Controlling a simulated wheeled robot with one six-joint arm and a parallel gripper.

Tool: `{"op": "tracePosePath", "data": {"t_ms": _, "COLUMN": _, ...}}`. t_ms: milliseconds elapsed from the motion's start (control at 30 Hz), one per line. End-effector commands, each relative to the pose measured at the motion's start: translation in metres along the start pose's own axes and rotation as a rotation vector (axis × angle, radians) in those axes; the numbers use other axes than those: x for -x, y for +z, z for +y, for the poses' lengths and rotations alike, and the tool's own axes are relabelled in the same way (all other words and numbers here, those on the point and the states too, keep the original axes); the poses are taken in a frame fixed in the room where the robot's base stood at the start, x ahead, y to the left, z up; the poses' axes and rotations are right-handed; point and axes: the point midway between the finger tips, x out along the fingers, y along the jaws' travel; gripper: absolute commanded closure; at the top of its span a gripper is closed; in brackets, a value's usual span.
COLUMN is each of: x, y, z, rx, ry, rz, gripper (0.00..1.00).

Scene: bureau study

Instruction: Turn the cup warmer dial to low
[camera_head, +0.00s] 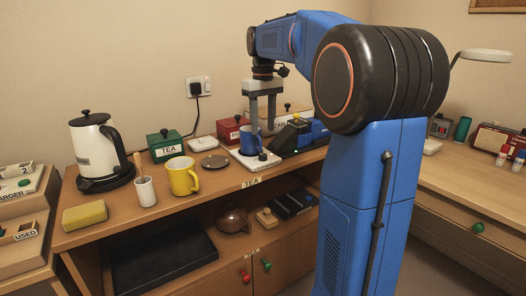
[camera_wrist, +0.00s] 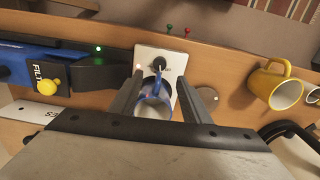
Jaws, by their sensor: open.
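The cup warmer is a small white plate (camera_head: 250,162) near the front edge of the wooden sideboard; it also shows in the wrist view (camera_wrist: 147,54). Its black dial (camera_wrist: 159,63) is on the front part, small in the head view (camera_head: 262,157). I cannot read its setting. A blue mug (camera_head: 249,142) stands on the warmer behind the dial; it also shows in the wrist view (camera_wrist: 152,92). My gripper (camera_head: 262,129) is open, pointing down above the warmer. In the wrist view its fingers (camera_wrist: 159,76) frame the mug and dial, with no visible grip on either.
A black and blue machine marked FILTER (camera_wrist: 85,72) stands close beside the warmer. A round grey disc (camera_head: 215,161), a yellow mug (camera_head: 183,177), a green TEA box (camera_head: 165,146) and a kettle (camera_head: 98,150) stand to the left. A red box (camera_head: 231,129) is behind.

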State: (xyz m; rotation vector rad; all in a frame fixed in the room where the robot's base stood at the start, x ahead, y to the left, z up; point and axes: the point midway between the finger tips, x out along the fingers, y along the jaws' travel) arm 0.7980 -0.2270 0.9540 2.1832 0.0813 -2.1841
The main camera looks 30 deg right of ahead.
Motion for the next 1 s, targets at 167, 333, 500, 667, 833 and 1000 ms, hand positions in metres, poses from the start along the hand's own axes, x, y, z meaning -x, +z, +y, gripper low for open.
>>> {"op": "tracePosePath", "data": {"t_ms": 167, "x": -0.033, "y": 0.001, "z": 0.000, "rx": 0.000, "ry": -0.001, "rz": -0.003, "gripper": 0.57}}
{"op": "tracePosePath", "data": {"t_ms": 333, "x": -0.062, "y": 0.001, "z": 0.000, "rx": -0.001, "ry": -0.001, "rz": -0.002, "gripper": 0.57}}
{"op": "tracePosePath", "data": {"t_ms": 500, "x": -0.084, "y": 0.000, "z": 0.000, "rx": -0.001, "ry": 0.000, "rz": -0.001, "gripper": 0.57}}
{"op": "tracePosePath", "data": {"t_ms": 667, "x": -0.095, "y": 0.000, "z": 0.000, "rx": -0.001, "ry": 0.000, "rz": -0.001, "gripper": 0.57}}
{"op": "tracePosePath", "data": {"t_ms": 833, "x": -0.098, "y": 0.000, "z": 0.000, "rx": -0.001, "ry": 0.000, "rz": 0.001, "gripper": 0.57}}
{"op": "tracePosePath", "data": {"t_ms": 1000, "x": -0.098, "y": 0.000, "z": 0.000, "rx": -0.001, "ry": 0.000, "rz": 0.001, "gripper": 0.57}}
